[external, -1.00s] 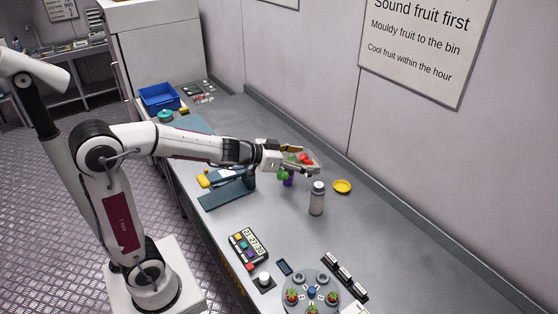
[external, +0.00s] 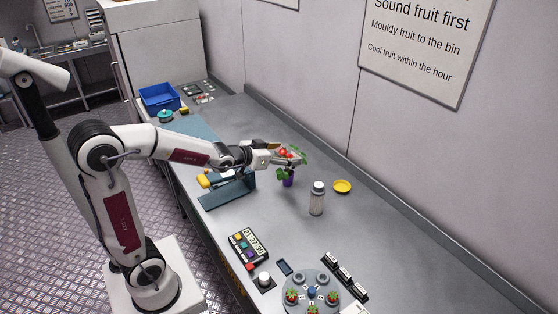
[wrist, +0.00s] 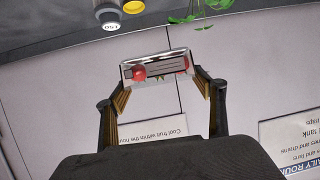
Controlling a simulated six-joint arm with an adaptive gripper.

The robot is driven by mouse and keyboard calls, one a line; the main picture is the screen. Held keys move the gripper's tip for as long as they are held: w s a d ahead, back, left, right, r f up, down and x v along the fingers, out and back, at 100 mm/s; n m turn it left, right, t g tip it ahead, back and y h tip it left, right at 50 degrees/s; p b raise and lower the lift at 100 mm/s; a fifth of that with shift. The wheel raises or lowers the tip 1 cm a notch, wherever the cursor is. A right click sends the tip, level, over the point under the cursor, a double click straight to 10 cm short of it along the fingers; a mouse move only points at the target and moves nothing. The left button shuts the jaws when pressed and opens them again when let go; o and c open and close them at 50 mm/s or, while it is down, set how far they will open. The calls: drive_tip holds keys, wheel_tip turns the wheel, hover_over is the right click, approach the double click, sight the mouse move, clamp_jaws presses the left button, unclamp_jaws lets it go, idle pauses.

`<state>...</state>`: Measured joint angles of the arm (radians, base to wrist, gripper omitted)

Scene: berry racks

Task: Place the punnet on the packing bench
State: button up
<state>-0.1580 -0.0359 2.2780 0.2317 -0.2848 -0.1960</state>
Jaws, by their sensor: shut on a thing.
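The punnet (external: 285,153) is a small clear tray with red berries in it. My gripper (external: 275,156) is shut on it and holds it above the grey bench (external: 390,240), near the plant in the purple pot (external: 288,181). In the wrist view, the punnet (wrist: 157,69) sits between the two fingertips of my gripper (wrist: 160,84), its clear wall and red fruit facing the camera. The bench surface directly under the punnet is partly hidden by my arm.
A grey bottle (external: 317,199) and yellow dish (external: 342,186) stand right of the plant. A blue-grey stand (external: 228,192) is below my wrist. A blue crate (external: 159,97) lies at the far end. A round berry rack (external: 311,290) and button panel (external: 248,247) are nearer.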

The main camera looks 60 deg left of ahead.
drive_tip(key=a+f+n+g+y, duration=0.1)
drive_tip(key=a+f+n+y, duration=0.15)
drive_tip(key=a, duration=0.95)
drive_tip(key=a+f+n+g+y, duration=0.1)
drive_tip(key=a+n+y, duration=0.15)
drive_tip(key=a, duration=0.95)
drive_tip(key=a+f+n+g+y, duration=0.1)
drive_tip(key=a+f+n+y, duration=0.15)
drive_tip(key=a, duration=0.95)
drive_tip(key=s+a+f+n+g+y, duration=0.1)
drive_tip(key=s+a+f, duration=0.1)
drive_tip(key=s+a, duration=0.3)
drive_tip(key=s+a+f+n+g+y, duration=0.1)
drive_tip(key=s+a, duration=0.5)
drive_tip(key=a, duration=0.8)
drive_tip(key=s+a+f+n+g+y, duration=0.2)
drive_tip(key=s+a+f+n+g, duration=0.1)
drive_tip(key=a, duration=0.6)
drive_tip(key=shift+s+a+f, duration=0.3)
drive_tip(key=shift+s+f, duration=0.6)
drive_tip(key=shift+s, duration=0.25)
drive_tip(key=shift+f, duration=3.1)
drive_tip(key=shift+f, duration=1.9)
drive_tip(key=shift+f, duration=0.15)
